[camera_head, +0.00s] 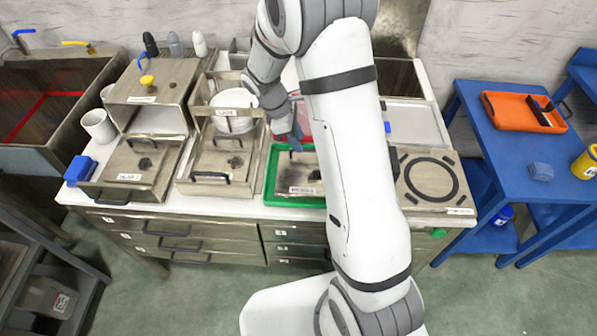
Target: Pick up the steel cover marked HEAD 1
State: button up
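One cover (118,168) is at the left. A second cover (203,168) is left of centre and has a dark handle. A third steel piece (286,177) lies in a green tray (272,172), partly hidden by my arm. The labels are too small to read, so I cannot tell which is marked HEAD 1. My gripper (293,141) is above the back of the green tray, left of my forearm. Its fingers are not clear enough to tell whether they are open or shut.
A hob (432,181) is right of my arm. A blue table (510,140) holds an orange tray (510,112).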

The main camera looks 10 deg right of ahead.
aim_at(304, 170)
jog(key=x, duration=0.4)
jog(key=shift+s+d+f, duration=0.25)
grip_shut()
dwell(0.4)
